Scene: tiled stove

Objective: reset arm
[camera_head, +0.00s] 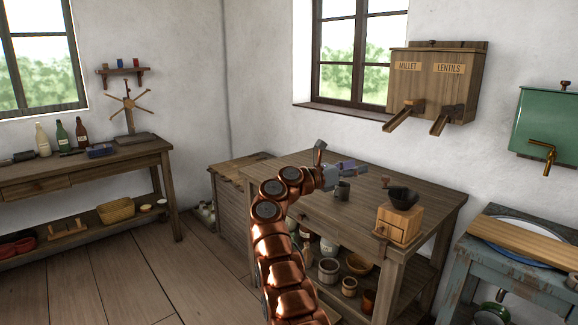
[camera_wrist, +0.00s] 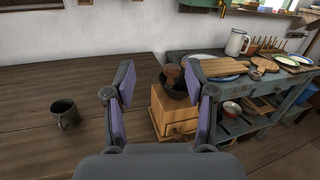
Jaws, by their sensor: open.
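My gripper (camera_head: 337,165) is at the end of my copper arm, raised in front of the wooden table in the head view. In the wrist view my gripper (camera_wrist: 158,108) is open, its two fingers with purple pads spread apart and nothing held between them. A wooden grinder (camera_head: 399,222) with a dark bowl-shaped top stands on the table's right front corner; in the wrist view the grinder (camera_wrist: 172,112) shows beyond and between the fingers.
The table (camera_head: 300,166) has bare top around the mug, with pots on its lower shelf. A millet and lentils dispenser (camera_head: 433,84) hangs on the wall above. A blue side table (camera_head: 515,262) stands right. A workbench (camera_head: 85,166) with bottles stands left. Floor between is clear.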

